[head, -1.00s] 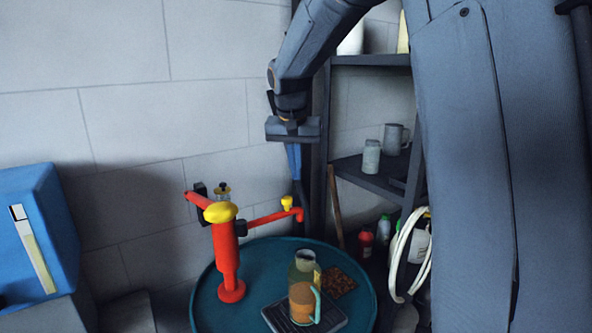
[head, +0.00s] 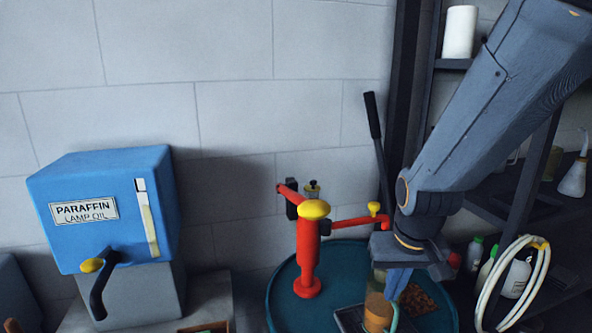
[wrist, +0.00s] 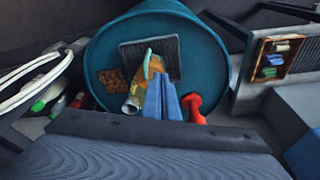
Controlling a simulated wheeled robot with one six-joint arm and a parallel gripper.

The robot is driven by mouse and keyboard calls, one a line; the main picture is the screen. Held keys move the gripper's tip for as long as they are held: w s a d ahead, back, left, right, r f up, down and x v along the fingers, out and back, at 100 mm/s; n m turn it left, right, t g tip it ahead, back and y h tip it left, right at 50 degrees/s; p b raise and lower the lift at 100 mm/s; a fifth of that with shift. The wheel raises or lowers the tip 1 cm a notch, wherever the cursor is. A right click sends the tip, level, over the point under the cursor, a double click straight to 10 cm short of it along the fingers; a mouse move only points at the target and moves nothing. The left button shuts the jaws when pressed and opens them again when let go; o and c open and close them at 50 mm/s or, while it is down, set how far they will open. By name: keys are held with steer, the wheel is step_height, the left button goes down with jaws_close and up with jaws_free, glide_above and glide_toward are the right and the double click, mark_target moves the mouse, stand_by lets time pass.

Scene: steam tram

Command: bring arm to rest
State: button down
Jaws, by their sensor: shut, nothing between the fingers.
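My gripper (head: 396,283) is shut with nothing between its blue fingers. In the head view it hangs low at the right, in front of the teal drum top (head: 283,300). In the wrist view the gripper (wrist: 163,98) points down over the drum, and its fingers overlap part of a jug. The jug (head: 377,312) holds something orange-brown and has a teal handle; it stands on a dark grate (head: 347,318) and is partly hidden by my gripper in the head view. I cannot tell whether fingers and jug touch.
A red pump (head: 308,255) with a yellow top stands on the drum, its spout reaching right. A blue paraffin box (head: 110,205) with a tap stands at left. Shelves, bottles and a white hose coil (head: 520,285) are at right. The wall above the drum is clear.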

step_height(320, 180, down, 13)
steer(key=s+g+b, duration=0.1)
steer(key=s+b, duration=0.1)
steer(key=b, duration=0.8)
steer(key=shift+s+a, duration=0.15)
steer(key=shift+s, duration=0.05)
steer(key=shift+s, duration=0.1)
